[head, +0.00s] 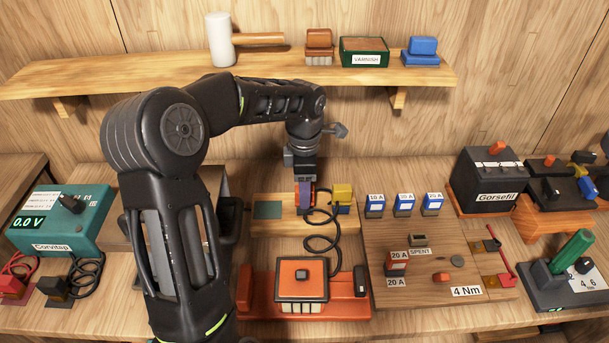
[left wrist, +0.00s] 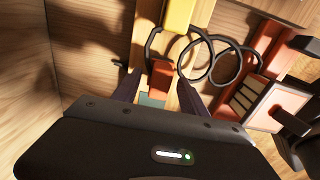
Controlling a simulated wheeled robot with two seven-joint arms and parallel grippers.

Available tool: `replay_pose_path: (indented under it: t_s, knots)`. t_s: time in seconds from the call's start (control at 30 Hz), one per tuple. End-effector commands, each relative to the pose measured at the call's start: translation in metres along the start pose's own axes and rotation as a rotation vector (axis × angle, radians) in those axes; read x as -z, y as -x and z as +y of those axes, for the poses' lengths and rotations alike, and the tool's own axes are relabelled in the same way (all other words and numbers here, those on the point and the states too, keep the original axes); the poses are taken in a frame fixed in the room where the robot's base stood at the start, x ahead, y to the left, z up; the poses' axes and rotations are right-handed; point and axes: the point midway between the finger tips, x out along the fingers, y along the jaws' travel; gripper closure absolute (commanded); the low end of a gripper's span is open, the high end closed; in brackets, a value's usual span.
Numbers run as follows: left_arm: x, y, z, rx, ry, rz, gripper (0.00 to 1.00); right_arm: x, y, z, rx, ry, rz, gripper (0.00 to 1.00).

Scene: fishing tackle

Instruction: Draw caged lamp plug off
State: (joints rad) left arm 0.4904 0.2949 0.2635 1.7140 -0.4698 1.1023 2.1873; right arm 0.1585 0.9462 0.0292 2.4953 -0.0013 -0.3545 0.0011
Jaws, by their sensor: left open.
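The caged lamp (head: 301,280) lies in an orange tray at the front middle, its orange, ribbed housing also at the right of the left wrist view (left wrist: 270,101). Its black cable (head: 322,243) loops back to a wooden board, where a yellow block (head: 342,193) stands. An orange-red block, apparently the plug (left wrist: 162,78), sits beside the yellow block. Which block the cable enters is hard to tell. My left gripper (head: 304,203) points down over the board. Its open fingers (left wrist: 160,92) straddle the orange-red block, with no clear grip on it. My right gripper is out of view.
A green pad (head: 267,210) lies on the board (head: 277,228) left of the gripper. A fuse panel (head: 440,262) is to the right, a teal meter (head: 80,222) far left. A shelf (head: 150,75) runs along the wall behind my arm.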

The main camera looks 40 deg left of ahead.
Motion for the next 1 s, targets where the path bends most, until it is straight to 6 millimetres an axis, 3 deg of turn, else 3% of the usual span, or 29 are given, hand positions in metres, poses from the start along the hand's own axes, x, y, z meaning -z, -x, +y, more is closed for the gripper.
replay_pose_path:
  t_s: [0.4,1.0]
  knots:
    - [-0.0004,-0.0085,-0.0003,0.0,0.0,-0.001,0.51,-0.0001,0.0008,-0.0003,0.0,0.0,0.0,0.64]
    - [-0.0004,-0.0082,-0.0002,0.0,0.0,-0.001,1.0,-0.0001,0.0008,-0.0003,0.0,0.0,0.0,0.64]
